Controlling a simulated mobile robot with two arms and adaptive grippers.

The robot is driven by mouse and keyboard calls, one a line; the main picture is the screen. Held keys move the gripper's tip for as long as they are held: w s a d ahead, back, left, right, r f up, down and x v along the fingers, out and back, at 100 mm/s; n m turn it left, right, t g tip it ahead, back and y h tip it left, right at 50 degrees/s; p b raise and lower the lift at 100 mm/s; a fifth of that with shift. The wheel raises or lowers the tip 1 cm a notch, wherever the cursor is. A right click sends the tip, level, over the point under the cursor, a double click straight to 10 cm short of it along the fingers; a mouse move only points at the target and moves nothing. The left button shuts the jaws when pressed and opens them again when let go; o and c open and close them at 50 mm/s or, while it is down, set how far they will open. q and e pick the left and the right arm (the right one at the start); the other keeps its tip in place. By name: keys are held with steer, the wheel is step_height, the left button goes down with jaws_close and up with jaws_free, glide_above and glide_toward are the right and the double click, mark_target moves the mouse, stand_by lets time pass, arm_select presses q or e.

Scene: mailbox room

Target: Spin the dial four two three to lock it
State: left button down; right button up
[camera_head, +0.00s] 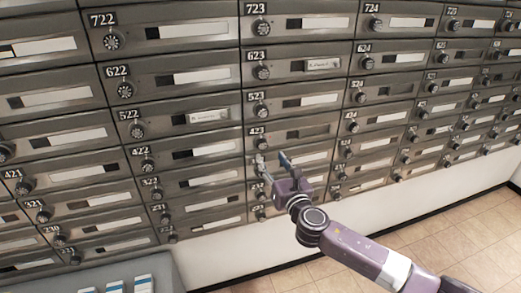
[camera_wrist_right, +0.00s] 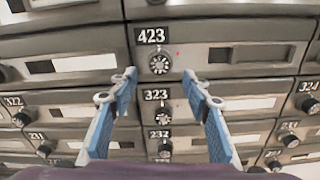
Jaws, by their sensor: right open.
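Mailbox 423 is a grey metal door with a dark window slot; its number plate (camera_wrist_right: 151,36) sits above its round dial (camera_wrist_right: 159,64) in the right wrist view. The dial has light marks around a dark knob. In the head view the 423 plate (camera_head: 257,132) shows just above my right gripper (camera_head: 271,157). My right gripper's two blue fingers (camera_wrist_right: 159,75) are open, with tips to the left and right of the dial and slightly below it. Whether they touch it I cannot tell. My left gripper is in neither view.
Similar numbered mailboxes with dials fill the wall, including dial 323 (camera_wrist_right: 158,113) below and dial 523 (camera_head: 256,111) above. A grey box with white-and-blue items (camera_head: 128,280) stands at lower left. Tiled floor (camera_head: 450,235) is clear at right.

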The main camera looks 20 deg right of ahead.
mark_target(263, 147)
steer(key=shift+w+a, duration=0.1)
steer(key=shift+w, duration=3.05)
steer(key=shift+c, duration=0.4)
steer(key=c, duration=1.1)
steer(key=shift+m, duration=0.3)
